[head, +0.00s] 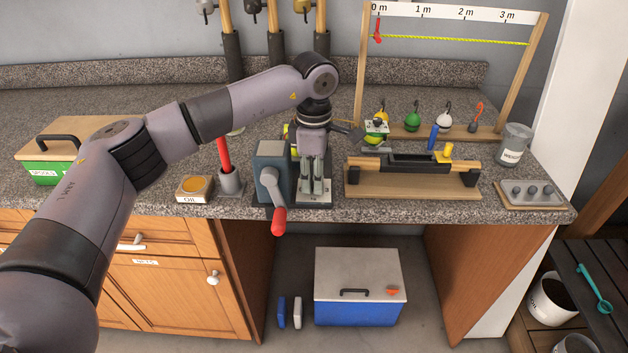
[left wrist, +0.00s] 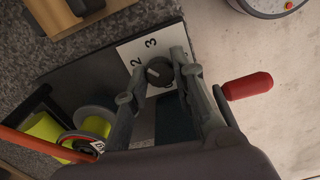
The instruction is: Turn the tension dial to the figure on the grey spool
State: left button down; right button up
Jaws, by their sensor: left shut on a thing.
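The dark round tension dial (left wrist: 160,72) sits on a white plate (left wrist: 135,50) with the figures 2 and 3 visible; other figures are hidden. My left gripper (head: 314,190) points down at the winder (head: 272,160), and its fingers are shut on the dial, as the left wrist view (left wrist: 160,82) shows. I cannot tell which figure the dial marks. In the left wrist view a spool with a grey rim (left wrist: 97,117) and yellow-green line lies beside the plate; the figure on its label is not readable. My right gripper is out of view.
The winder's crank has a red handle (head: 280,221) over the counter's front edge. An oil dish (head: 194,190) and a red-handled tool (head: 224,155) stand left. A wooden stand with a black holder (head: 420,165) is close on the right. Weights with hooks (head: 412,121) stand behind.

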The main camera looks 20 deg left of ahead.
pick_arm(q)
jog(key=m+b, duration=0.1)
jog(key=m, duration=0.2)
jog(key=shift+m, duration=0.4)
jog(key=shift+r+m, duration=0.1)
jog(key=shift+m, duration=1.7)
jog(key=c, duration=1.3)
grip_release()
notch_tip(320, 180, up, 12)
jog(key=shift+f, duration=0.1)
